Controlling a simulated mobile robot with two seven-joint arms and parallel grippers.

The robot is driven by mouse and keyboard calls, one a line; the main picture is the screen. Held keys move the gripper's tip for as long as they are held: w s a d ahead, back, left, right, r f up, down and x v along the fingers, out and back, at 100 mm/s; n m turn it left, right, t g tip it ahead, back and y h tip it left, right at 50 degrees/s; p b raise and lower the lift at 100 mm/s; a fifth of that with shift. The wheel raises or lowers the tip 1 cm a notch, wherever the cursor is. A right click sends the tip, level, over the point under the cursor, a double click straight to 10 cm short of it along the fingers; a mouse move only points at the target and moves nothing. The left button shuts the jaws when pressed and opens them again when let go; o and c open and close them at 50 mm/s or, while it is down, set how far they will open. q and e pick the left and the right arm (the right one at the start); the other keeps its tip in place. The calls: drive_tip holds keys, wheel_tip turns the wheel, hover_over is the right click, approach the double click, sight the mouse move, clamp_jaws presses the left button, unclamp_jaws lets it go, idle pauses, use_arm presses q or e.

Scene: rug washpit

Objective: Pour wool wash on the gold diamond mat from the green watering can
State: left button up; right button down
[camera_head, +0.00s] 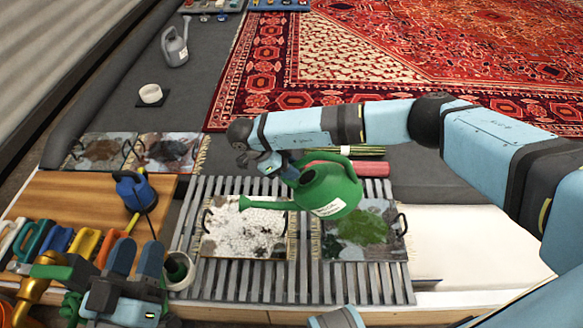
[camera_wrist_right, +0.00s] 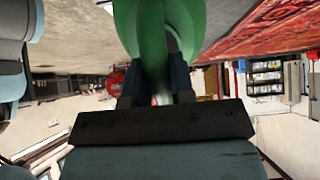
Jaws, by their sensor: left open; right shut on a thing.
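The green watering can (camera_head: 325,193) is held above the slatted rack, tilted, its spout pointing left over the left mat (camera_head: 235,240). That mat is largely covered in white with dark patches. The right mat (camera_head: 350,248) has a bright green patch and lies partly under the can. I cannot make out a gold diamond on either. My right gripper (camera_head: 287,172) is shut on the can's handle; in the right wrist view the green handle (camera_wrist_right: 152,35) stands between the fingers. My left gripper (camera_head: 136,258) is open and empty at the lower left, beside the wooden table.
The wooden table (camera_head: 75,195) holds a blue-black tool (camera_head: 135,190) and a row of coloured handled items. A pot with dark green inside (camera_head: 178,270) stands by the rack (camera_head: 290,290). Two stained mats (camera_head: 135,150), a white bowl (camera_head: 150,94) and a grey can (camera_head: 175,47) lie behind.

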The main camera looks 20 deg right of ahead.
drive_tip(key=shift+d+r+t+y+p, duration=0.15)
drive_tip(key=shift+r+t+y+p, duration=0.25)
drive_tip(key=shift+y, duration=0.3)
drive_tip(key=shift+r+y, duration=0.1)
drive_tip(key=shift+y, duration=0.6)
drive_tip(key=y, duration=0.1)
drive_tip(key=t+y, duration=0.1)
drive_tip(key=shift+r+y, duration=0.2)
drive_tip(key=shift+y, duration=0.1)
drive_tip(key=shift+r+t+y+b, duration=0.2)
drive_tip(key=shift+t+y+b, duration=0.35)
drive_tip(key=shift+y, duration=0.45)
drive_tip(key=shift+r, duration=0.2)
